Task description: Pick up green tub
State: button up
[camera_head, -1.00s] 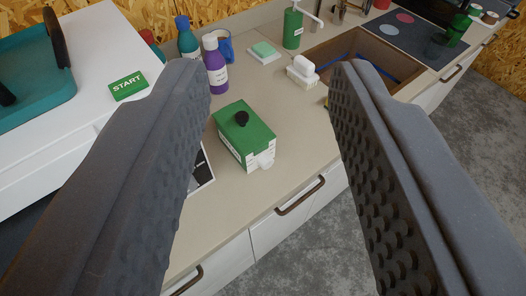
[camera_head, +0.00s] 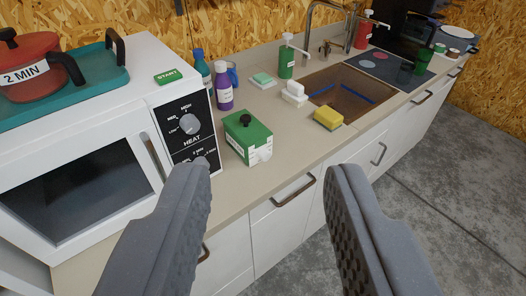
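The tub shows beyond the fingertips, a little left of the middle of the gap, and is not touched.
A white microwave (camera_head: 80,130) stands left, bearing a teal tray (camera_head: 100,72) and red pot (camera_head: 32,68). A yellow sponge (camera_head: 328,118) lies near the sink (camera_head: 350,98). Counter between tub and sponge is clear.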

aim_at(249, 156)
jog(key=u, duration=0.15)
jog(key=i, duration=0.9)
jog(key=z, duration=0.1)
